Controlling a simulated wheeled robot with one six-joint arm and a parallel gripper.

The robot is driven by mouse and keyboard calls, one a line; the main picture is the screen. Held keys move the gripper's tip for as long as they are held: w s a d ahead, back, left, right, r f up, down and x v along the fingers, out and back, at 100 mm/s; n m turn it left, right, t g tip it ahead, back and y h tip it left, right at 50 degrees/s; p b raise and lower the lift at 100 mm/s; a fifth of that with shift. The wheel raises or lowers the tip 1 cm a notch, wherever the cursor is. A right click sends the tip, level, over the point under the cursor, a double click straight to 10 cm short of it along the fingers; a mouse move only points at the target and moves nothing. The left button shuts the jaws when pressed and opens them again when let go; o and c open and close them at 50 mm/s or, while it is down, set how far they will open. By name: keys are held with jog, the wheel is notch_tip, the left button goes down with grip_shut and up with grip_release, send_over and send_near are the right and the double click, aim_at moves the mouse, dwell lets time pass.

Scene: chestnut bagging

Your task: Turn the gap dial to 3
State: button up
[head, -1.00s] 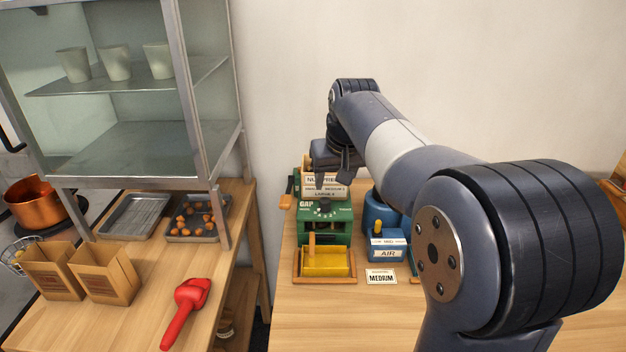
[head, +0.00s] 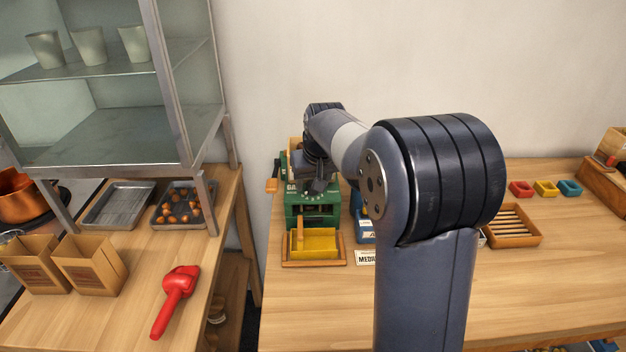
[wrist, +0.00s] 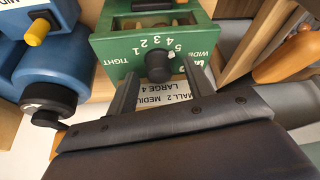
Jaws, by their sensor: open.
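The green machine (head: 312,212) stands on the right-hand table, against the wall. Its black gap dial (wrist: 158,66) shows in the wrist view on the green face (wrist: 115,50), with an upside-down scale from TIGHT through 1 to 5 to WIDE. I cannot make out which number the dial points to. My gripper (wrist: 160,75) is open, with one finger to each side of the dial's near edge; I cannot tell whether they touch it.
A white size card (wrist: 165,93) is partly hidden behind my fingers. A blue air unit (wrist: 40,55) stands beside the machine, and a wooden handle (wrist: 285,60) is on the other side. A yellow tray (head: 313,243) sits in front. The table's front (head: 310,310) is clear.

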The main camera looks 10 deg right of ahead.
jog(key=shift+c, duration=0.5)
jog(key=c, duration=0.9)
jog(key=shift+n, duration=0.3)
jog(key=n+y, duration=0.1)
jog(key=n, duration=0.1)
jog(key=shift+d+n+p, duration=0.15)
jog(key=shift+n+p, duration=0.15)
jog(key=shift+p, duration=0.05)
jog(key=n+y, duration=0.1)
jog(key=n, duration=0.1)
jog(key=n+g+y, duration=0.1)
jog(key=n, duration=0.2)
jog(key=shift+w, duration=0.1)
jog(key=shift+n+g, duration=0.3)
jog(key=shift+n, duration=0.1)
